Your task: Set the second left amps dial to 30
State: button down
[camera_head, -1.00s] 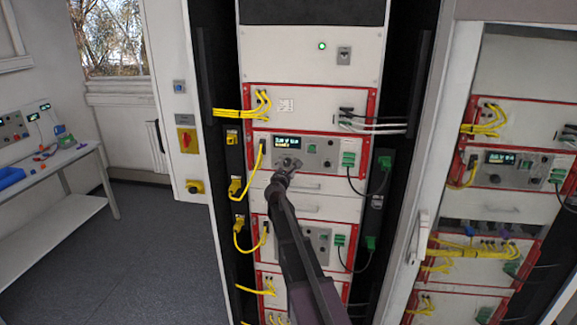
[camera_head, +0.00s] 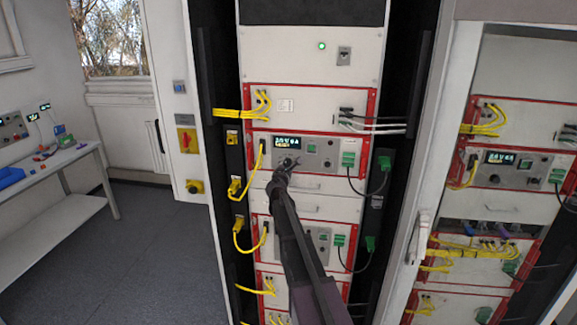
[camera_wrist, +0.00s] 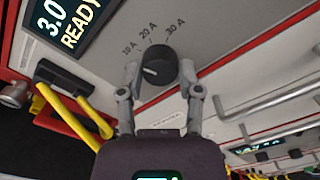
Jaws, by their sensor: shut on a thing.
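The black amps dial (camera_wrist: 157,68) sits on the grey panel in the wrist view, with 10 A, 20 A and 30 A printed around it. Its white mark points left in the picture, nearest the 10 A label. My gripper (camera_wrist: 158,76) has one finger on each side of the dial and is shut on it. The display (camera_wrist: 65,22) beside it shows 3.0 and READY. In the head view, my gripper (camera_head: 288,163) is at the panel just below the display (camera_head: 287,142), and it hides the dial there.
Yellow cables (camera_wrist: 75,115) plug in left of the dial, and yellow cables (camera_head: 262,155) also show in the head view. Metal handles (camera_wrist: 265,100) stick out on the right in the wrist view. Green connectors (camera_head: 348,158) with black cables are right of the panel. A second rack (camera_head: 510,130) stands farther right.

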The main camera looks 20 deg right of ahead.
jog(key=shift+d, duration=0.25)
jog(key=shift+a, duration=0.1)
jog(key=shift+s+m, duration=0.1)
jog(key=shift+m, duration=0.3)
jog(key=m, duration=0.4)
jog(key=shift+a, duration=0.1)
jog(key=m, duration=0.3)
jog(key=shift+m, duration=0.4)
jog(key=m, duration=0.3)
jog(key=shift+w+m, duration=0.2)
jog(key=shift+m, duration=2)
